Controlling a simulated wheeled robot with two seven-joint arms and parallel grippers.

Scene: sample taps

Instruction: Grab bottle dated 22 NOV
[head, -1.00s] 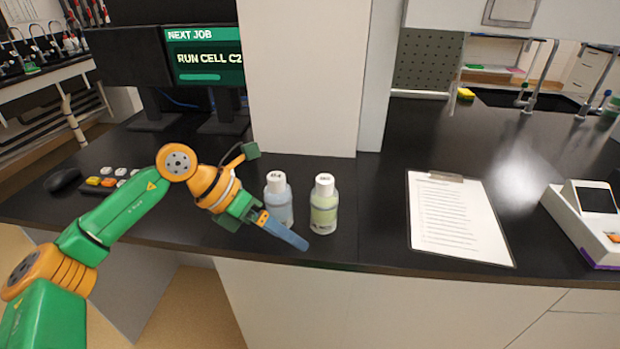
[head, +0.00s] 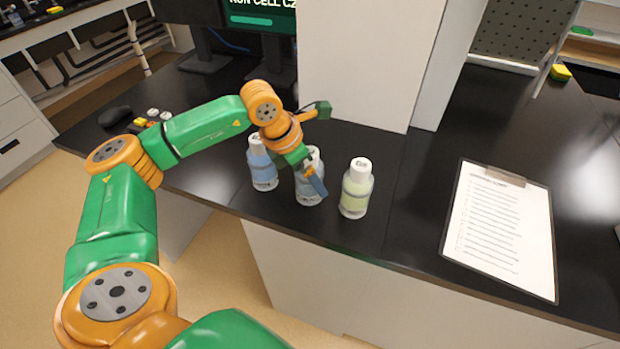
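Three small capped bottles stand upright near the bench's front edge: a blue bottle (head: 262,168) at left, a grey-blue bottle (head: 304,193) in the middle and a pale green bottle (head: 355,192) at right. All have white caps; the dates on their labels are too small to read. My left gripper (head: 314,180) is at the middle bottle, with one blue finger across its front. The other finger is hidden, so I cannot tell whether the gripper grips the bottle. My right gripper is not in view.
A clipboard (head: 505,225) with paper lies to the right on the black bench. A pale upright panel (head: 370,65) stands behind the bottles. A mouse (head: 115,116) and small keys lie at left. The bench between the green bottle and clipboard is clear.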

